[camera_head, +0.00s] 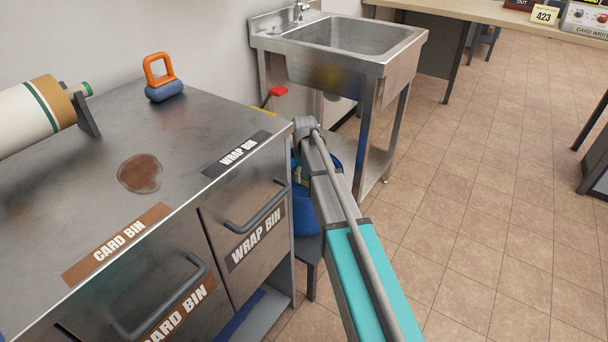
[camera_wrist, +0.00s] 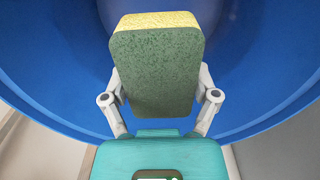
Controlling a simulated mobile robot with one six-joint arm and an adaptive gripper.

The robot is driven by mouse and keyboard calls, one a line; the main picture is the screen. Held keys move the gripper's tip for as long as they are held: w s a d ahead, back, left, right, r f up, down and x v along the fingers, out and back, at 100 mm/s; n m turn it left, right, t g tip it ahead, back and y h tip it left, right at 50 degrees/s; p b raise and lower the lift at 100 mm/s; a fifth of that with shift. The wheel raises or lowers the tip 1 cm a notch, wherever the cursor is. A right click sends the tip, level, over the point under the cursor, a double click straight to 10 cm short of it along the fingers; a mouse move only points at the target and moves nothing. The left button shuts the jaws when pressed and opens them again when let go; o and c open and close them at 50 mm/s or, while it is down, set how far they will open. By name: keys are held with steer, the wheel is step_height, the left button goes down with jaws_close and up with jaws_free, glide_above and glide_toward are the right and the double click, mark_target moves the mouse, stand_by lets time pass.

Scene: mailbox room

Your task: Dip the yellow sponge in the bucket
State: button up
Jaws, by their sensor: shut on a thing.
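The sponge (camera_wrist: 155,70) is held in my gripper (camera_wrist: 160,90) in the wrist view. It has a green scouring face toward the camera and a yellow edge at the top. The gripper's two fingers are shut on its sides. Behind and around the sponge is the blue inside of the bucket (camera_wrist: 45,65). How deep the sponge sits, and whether it touches water, I cannot tell. In the head view the blue bucket (camera_head: 304,212) is mostly hidden behind my arm, beside the cabinet. The sponge and gripper are hidden there.
A steel cabinet (camera_head: 100,120) with wrap and card bins stands left of the bucket. An orange-handled blue tool (camera_head: 163,80) and a brown stain (camera_head: 140,174) are on its top. A steel sink (camera_head: 345,40) stands behind. The tiled floor (camera_head: 470,230) at right is clear.

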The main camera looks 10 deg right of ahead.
steer(key=shift+f+b, duration=2.6)
steer(key=shift+f, duration=0.25)
